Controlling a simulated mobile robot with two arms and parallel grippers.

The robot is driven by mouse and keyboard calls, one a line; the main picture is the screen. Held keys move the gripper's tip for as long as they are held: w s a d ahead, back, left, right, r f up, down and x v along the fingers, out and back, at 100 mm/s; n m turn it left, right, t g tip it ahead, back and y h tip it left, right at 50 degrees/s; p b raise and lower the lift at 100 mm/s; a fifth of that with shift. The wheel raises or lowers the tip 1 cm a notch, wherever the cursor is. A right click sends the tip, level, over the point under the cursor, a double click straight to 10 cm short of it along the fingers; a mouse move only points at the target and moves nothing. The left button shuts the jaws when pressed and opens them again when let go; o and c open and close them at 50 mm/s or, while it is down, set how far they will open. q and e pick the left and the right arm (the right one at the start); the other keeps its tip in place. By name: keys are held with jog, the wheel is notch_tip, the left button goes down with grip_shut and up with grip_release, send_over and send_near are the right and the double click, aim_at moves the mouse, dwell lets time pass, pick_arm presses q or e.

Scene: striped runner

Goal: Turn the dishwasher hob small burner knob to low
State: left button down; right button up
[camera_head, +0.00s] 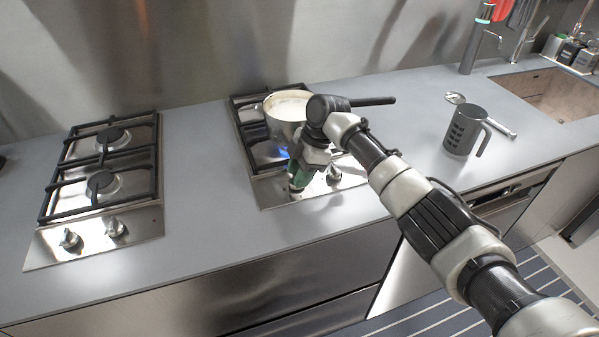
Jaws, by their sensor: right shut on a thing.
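A blue flame (283,153) burns under the steel pot (284,116). My left gripper is not in view.
The pot, holding something whitish, has a long dark handle pointing right, close behind my right wrist. A second hob (62,254) with two knobs lies left. The worktop between the hobs is clear.

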jog(key=o, duration=0.9)
jog(key=shift+o, duration=0.2)
jog(key=b+v, duration=0.1)
jog(key=v, duration=1)
jog(key=shift+a+f, duration=0.1)
